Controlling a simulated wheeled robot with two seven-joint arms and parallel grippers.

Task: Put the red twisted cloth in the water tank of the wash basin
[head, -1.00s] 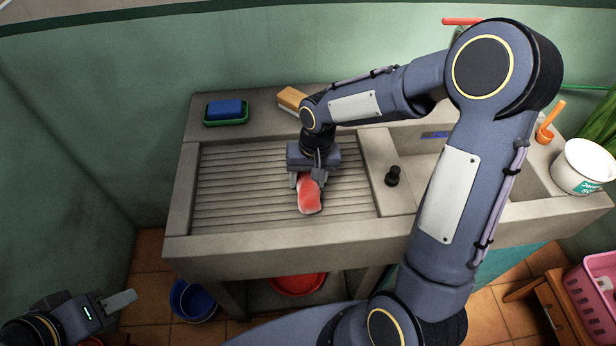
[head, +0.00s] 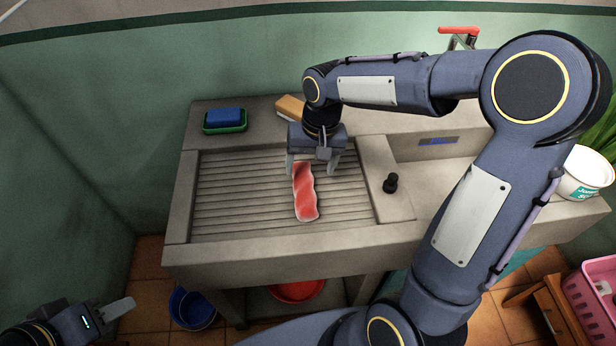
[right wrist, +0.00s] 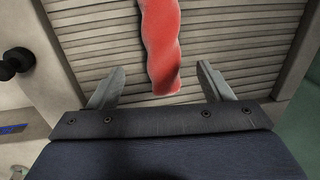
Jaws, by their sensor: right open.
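The red twisted cloth (head: 305,192) lies on the ribbed washboard (head: 235,190) of the grey wash basin. My right gripper (head: 312,170) is above the cloth's far end, open and empty. In the right wrist view the cloth (right wrist: 161,45) reaches down toward the gap between the two open fingers (right wrist: 160,88). The water tank (head: 425,160) is the recess to the right of the washboard, partly hidden behind my right arm. My left gripper (head: 115,308) is low at the bottom left, away from the basin; its finger opening is unclear.
A blue sponge on a green dish (head: 225,120) and a wooden-topped brush (head: 290,107) sit on the back ledge. A black knob (head: 391,183) stands on the divider. A white tub (head: 585,175) is at the right end. A red-handled tap (head: 459,31) is behind.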

